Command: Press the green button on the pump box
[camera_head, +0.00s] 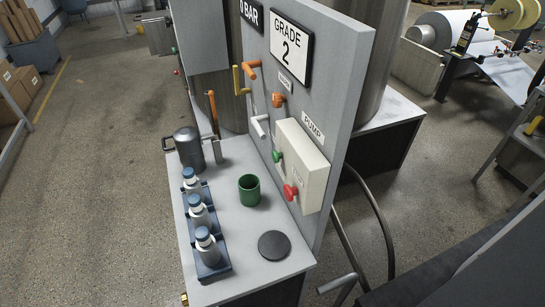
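The pump box (304,167) is a cream box on the grey upright panel, under a PUMP label (313,129). Its green button (277,156) sticks out from the front face, toward the upper left. A red button (290,192) sits lower on the same face. Nothing touches either button, and whether the green one is pressed in cannot be told. Neither of my grippers shows in the head view.
Below the panel, a grey bench (225,225) carries a green cup (249,189), a dark disc (274,245), a metal pot (187,147) and a rack of several bottles (199,216). Coloured handles, including an orange one (278,99), jut out above. Open floor lies to the left.

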